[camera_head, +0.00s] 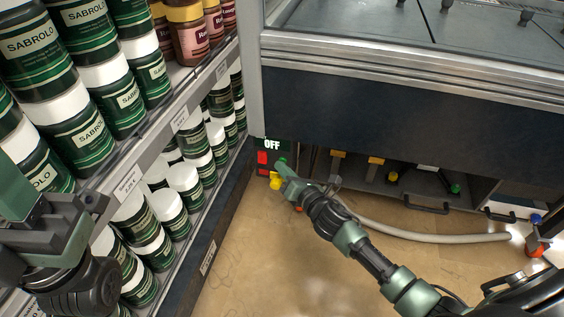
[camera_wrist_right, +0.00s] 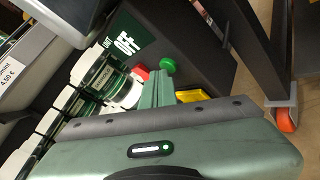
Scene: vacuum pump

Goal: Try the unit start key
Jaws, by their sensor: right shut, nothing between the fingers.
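A dark control panel with a white "OFF" sign (camera_head: 272,145) sits low between the shelf and the cabinet. It carries a red key (camera_head: 262,157) and a yellow part (camera_head: 275,184). My right gripper (camera_head: 284,168) is shut and empty in front of it. In the right wrist view the sign reads "UNIT OFF" (camera_wrist_right: 122,43). A round green key (camera_wrist_right: 167,65) lies just beyond the fingertips (camera_wrist_right: 161,77), with a red key (camera_wrist_right: 141,72) left of it. I cannot tell whether the fingertips touch the green key. My left gripper (camera_head: 45,235) is by the shelf, its jaw state unclear.
Shelves of green jars (camera_head: 184,183) with white lids stand close on the left. A large cabinet (camera_head: 400,105) overhangs the panel, with an open lower bay holding coloured handles (camera_head: 376,160). A grey hose (camera_head: 430,236) runs on the right.

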